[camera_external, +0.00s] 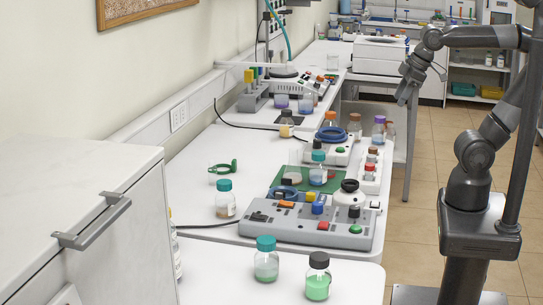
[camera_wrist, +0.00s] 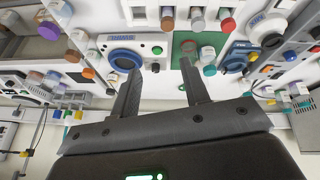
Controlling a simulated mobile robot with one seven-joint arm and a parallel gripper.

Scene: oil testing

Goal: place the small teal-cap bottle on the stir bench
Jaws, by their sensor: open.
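Several teal-capped bottles show in the external view: one with tan contents (camera_external: 226,200) at the left, one with pale green contents (camera_external: 266,261) at the front, and one with blue contents (camera_external: 318,171) on a green mat. Which one is the small bottle I cannot tell. A teal cap (camera_wrist: 208,55) shows beside the right finger in the wrist view. A stirrer with a blue ring (camera_external: 332,135) stands on the white bench (camera_external: 200,172); I cannot tell which surface is the stir bench. My gripper (camera_wrist: 160,72) is open and empty, raised right of the benches (camera_external: 407,92).
A grey control panel (camera_external: 290,229) with coloured knobs lies along the front bench. A black-capped bottle with green liquid (camera_external: 318,283) stands at the front edge. A white rack (camera_external: 370,174) holds red-capped and brown-capped bottles.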

